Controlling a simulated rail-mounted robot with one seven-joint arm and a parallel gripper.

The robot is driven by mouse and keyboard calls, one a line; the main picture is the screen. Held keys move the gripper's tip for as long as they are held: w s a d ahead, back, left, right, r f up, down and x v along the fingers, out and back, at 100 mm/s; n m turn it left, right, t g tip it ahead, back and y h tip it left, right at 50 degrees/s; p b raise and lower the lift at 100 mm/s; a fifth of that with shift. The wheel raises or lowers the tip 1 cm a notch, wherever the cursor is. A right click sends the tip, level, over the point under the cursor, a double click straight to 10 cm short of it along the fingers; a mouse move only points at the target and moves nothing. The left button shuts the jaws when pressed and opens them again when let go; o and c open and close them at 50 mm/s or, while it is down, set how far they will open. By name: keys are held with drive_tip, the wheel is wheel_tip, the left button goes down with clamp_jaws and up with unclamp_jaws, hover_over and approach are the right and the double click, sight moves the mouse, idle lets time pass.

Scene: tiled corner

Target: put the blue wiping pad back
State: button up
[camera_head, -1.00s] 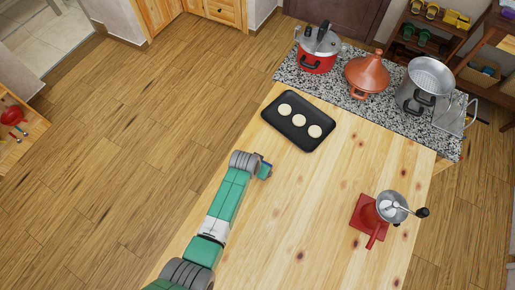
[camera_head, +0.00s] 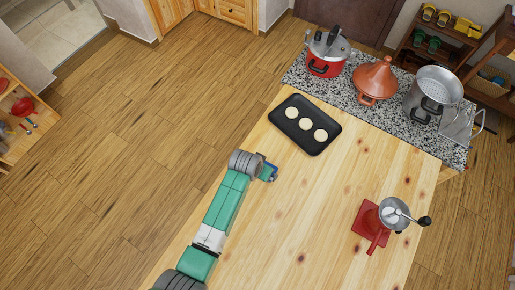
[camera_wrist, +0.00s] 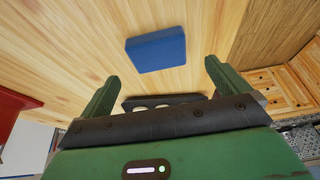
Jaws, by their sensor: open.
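The blue wiping pad (camera_wrist: 156,49) lies flat on the pale wooden table in the wrist view, near the table's edge. My gripper (camera_wrist: 161,72) is open, with one green finger to each side. The pad is just past the fingertips in that picture, and nothing is held. In the head view my gripper (camera_head: 269,172) is low over the table's left edge.
A black tray (camera_head: 287,126) with three pale round pieces lies beyond my gripper. A red grinder (camera_head: 364,218) stands at the right. A red pot (camera_head: 325,66), an orange tagine (camera_head: 375,78) and a steel pot (camera_head: 433,85) stand on the granite top. The table's middle is clear.

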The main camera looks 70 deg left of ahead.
drive_tip(key=v, duration=0.6)
drive_tip(key=w+d+r+m+t+y, duration=0.1)
drive_tip(key=w+d+r+t, duration=0.2)
drive_tip(key=w+r, duration=0.6)
drive_tip(key=w+d+r+m+t+y, duration=0.1)
drive_tip(key=w+d+r+t, duration=0.4)
drive_tip(key=r, duration=0.8)
drive_tip(key=w+d+r+m+t+y, duration=0.1)
drive_tip(key=w+d+r+m, duration=0.1)
drive_tip(key=w+r, duration=0.75)
drive_tip(key=d+r+m+t+h, duration=0.1)
drive_tip(key=d+r+t, duration=0.3)
drive_tip(key=r, duration=0.5)
drive_tip(key=d+r+t, duration=0.2)
drive_tip(key=d+r, duration=0.4)
drive_tip(key=r, duration=0.3)
drive_tip(key=s+d+r+m+t+h, duration=0.1)
drive_tip(key=s+d+r+t+h, duration=0.1)
drive_tip(key=s+d+r, duration=0.3)
drive_tip(key=s+d+r+m+t+h, duration=0.2)
drive_tip(key=s+d+r+t+h, duration=0.1)
drive_tip(key=d+r, duration=0.7)
wheel_tip(320, 180, up, 4)
drive_tip(key=shift+s+r+t, duration=0.15)
drive_tip(key=shift+s+t, duration=0.75)
drive_tip(key=shift+s, duration=0.1)
